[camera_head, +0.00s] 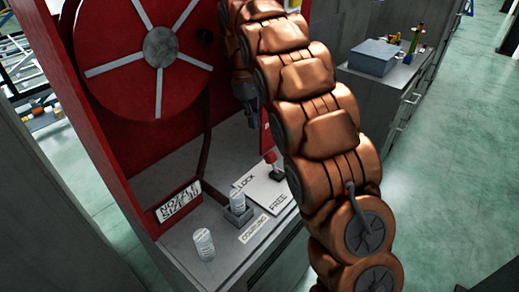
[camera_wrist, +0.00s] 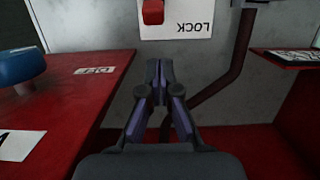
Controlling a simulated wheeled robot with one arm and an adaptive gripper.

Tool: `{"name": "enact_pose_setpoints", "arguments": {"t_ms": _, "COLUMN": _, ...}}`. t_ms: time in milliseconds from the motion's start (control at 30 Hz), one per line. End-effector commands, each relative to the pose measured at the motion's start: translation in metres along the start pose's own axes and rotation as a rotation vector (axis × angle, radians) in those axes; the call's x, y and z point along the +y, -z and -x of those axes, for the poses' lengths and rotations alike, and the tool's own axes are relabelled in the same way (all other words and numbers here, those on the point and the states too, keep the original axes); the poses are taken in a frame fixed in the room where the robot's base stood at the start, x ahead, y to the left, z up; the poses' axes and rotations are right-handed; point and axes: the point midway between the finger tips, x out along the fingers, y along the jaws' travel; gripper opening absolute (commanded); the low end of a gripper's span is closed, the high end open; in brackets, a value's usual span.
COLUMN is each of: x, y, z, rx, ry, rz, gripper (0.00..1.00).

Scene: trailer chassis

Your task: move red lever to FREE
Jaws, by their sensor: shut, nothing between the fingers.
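The red lever (camera_head: 270,157) has a red knob and stands on a white plate (camera_head: 265,187) marked LOCK and FREE. In the head view the knob is at the plate's far side, beyond both labels. I cannot tell its exact setting. In the wrist view the red lever (camera_wrist: 152,12) is cut by the top edge, beside the upside-down word LOCK. My gripper (camera_head: 252,112) is above and behind the lever in the head view, apart from it, partly hidden by my arm. In the wrist view my gripper (camera_wrist: 159,64) has its fingertips together and holds nothing.
A red wheel (camera_head: 158,47) with grey spokes stands at the back left. White cylinders (camera_head: 203,244) and a NOZZLE SIZE sign (camera_head: 178,200) stand on the grey bench. A blue knob (camera_wrist: 20,62) is at left in the wrist view. A dark bent pipe (camera_wrist: 225,80) runs right of my fingers.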

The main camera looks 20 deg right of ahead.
Motion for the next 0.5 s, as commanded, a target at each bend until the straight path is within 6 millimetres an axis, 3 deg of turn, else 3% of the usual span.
{"name": "enact_pose_setpoints", "arguments": {"t_ms": 500, "x": -0.0006, "y": -0.0008, "z": -0.0067, "rx": -0.004, "ry": 0.002, "rz": 0.0, "gripper": 0.0}}
